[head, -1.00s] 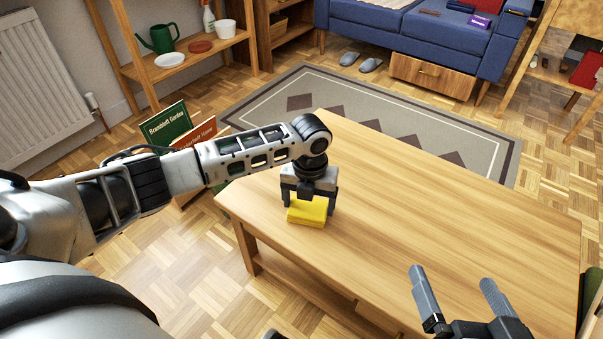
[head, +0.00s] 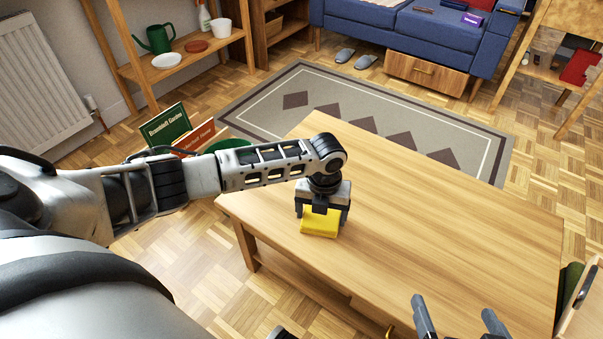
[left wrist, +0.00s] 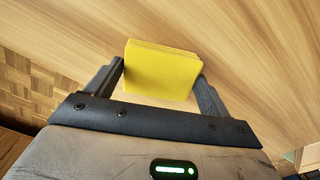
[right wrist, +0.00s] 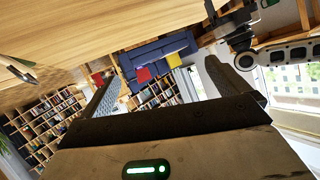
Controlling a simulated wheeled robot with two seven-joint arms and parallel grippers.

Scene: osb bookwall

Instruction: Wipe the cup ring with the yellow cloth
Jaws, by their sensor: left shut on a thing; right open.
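The yellow cloth (head: 320,223) is a folded pad on the near left part of the wooden table (head: 450,225). My left gripper (head: 322,213) points down over it and is shut on it. In the left wrist view the cloth (left wrist: 160,72) sits between both fingers, against the wood surface. Whether it presses on the table is hard to tell. I see no cup ring on the bare wood; the gripper and cloth hide a patch. My right gripper (head: 458,318) is open and empty at the table's near edge, low in the head view.
Most of the tabletop right of and beyond the cloth is clear. Green and orange books (head: 166,126) stand on the floor beyond my left arm. A patterned rug (head: 270,101) and a blue sofa (head: 440,35) lie behind the table. A wooden chair or panel (head: 582,305) is at the right edge.

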